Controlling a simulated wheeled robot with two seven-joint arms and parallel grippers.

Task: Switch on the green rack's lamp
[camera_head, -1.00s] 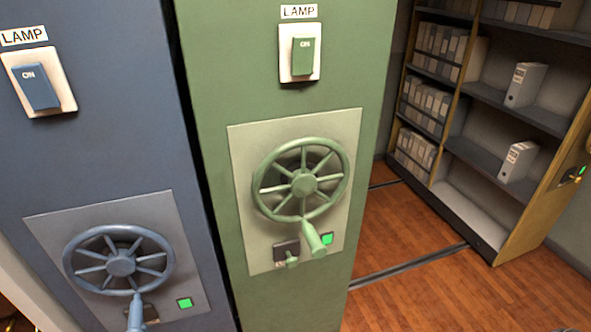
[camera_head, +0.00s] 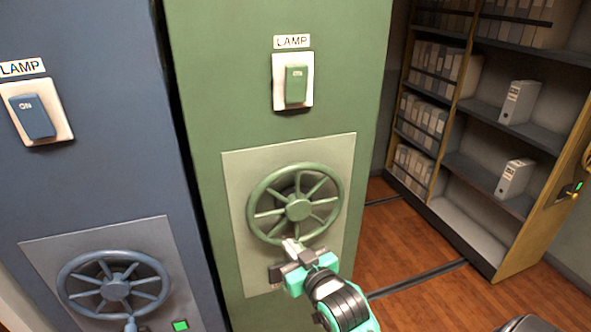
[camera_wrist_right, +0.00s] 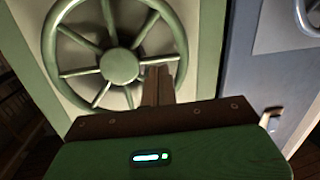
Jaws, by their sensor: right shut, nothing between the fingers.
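The green rack's lamp switch (camera_head: 296,85) is a green rocker marked ON in a pale plate, under a LAMP label (camera_head: 292,41). Below it on the green rack (camera_head: 225,100) is a green handwheel (camera_head: 299,210), also large in the right wrist view (camera_wrist_right: 119,66). My right gripper (camera_head: 289,245) is in front of the wheel's lower rim, well below the switch. Its fingers (camera_wrist_right: 158,84) are together and empty; I cannot tell whether they touch the wheel. The gripper hides the wheel's handle and most of the small lever below it. My left gripper is out of view.
The blue rack (camera_head: 90,190) at left has its own lamp switch (camera_head: 36,116) and handwheel (camera_head: 115,290). At right, across a wooden floor (camera_head: 405,240) with rails, stands an open shelf rack (camera_head: 460,225) with binders. The green panel around the lamp switch is clear.

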